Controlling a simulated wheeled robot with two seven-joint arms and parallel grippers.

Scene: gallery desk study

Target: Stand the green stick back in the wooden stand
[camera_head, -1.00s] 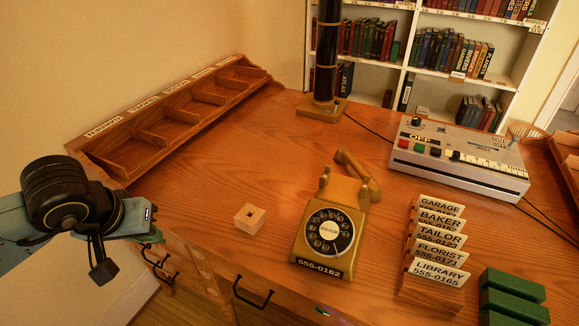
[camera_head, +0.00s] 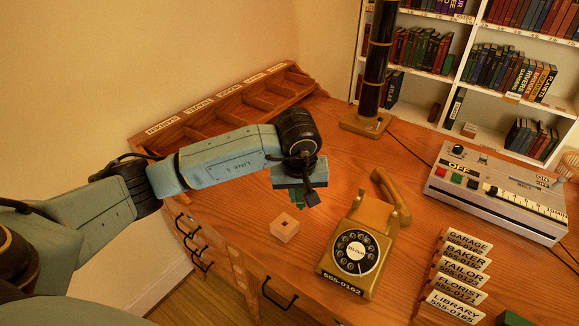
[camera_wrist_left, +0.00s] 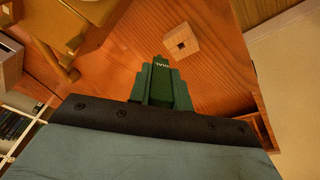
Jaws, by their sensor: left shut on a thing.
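The wooden stand (camera_head: 285,229) is a small pale block with a dark square hole in its top, on the desk left of the telephone. It also shows in the wrist view (camera_wrist_left: 181,43), beyond the fingertips, with its hole empty. My left gripper (camera_head: 297,200) hangs behind the stand, apart from it. It is shut on the green stick (camera_wrist_left: 163,67), which shows light lettering on its end between the dark green fingers. The rest of the stick is hidden by the fingers and hand. My right gripper is in neither view.
A yellow rotary telephone (camera_head: 357,245) stands close right of the stand. Beyond are a card rack (camera_head: 455,275), a grey machine (camera_head: 497,192) and a dark column (camera_head: 377,65). A wooden compartment tray (camera_head: 215,105) runs along the back left. Bare desk surrounds the stand.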

